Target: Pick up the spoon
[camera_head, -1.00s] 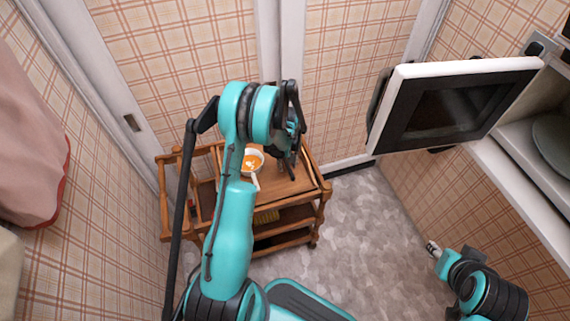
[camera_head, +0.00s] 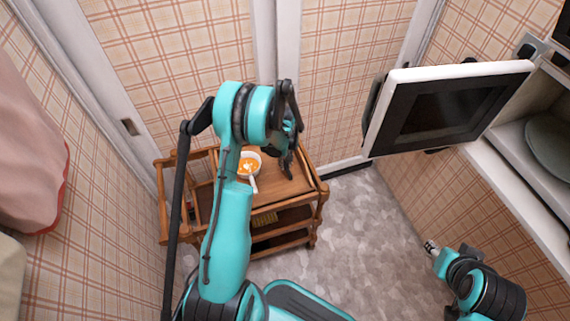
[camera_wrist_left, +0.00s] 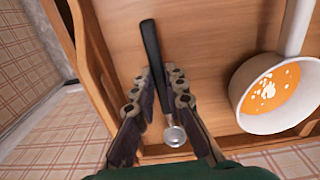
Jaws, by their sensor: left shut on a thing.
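The spoon (camera_wrist_left: 150,45) has a black handle and a small silvery bowl. In the left wrist view it lies lengthwise between the fingers of my left gripper (camera_wrist_left: 161,82), which is shut on its handle. In the head view my left gripper (camera_head: 288,168) points down over the cart top, and its fingers hide the spoon. I cannot tell whether the spoon touches the wood. My right gripper (camera_head: 431,247) is small at the lower right of the head view, away from the cart.
A white pan (camera_wrist_left: 244,91) of orange soup stands on the wooden cart (camera_head: 298,186), beside my left gripper. The cart has raised wooden rails. A microwave with an open door (camera_head: 437,108) is at the right. Grey floor (camera_head: 355,220) is clear right of the cart.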

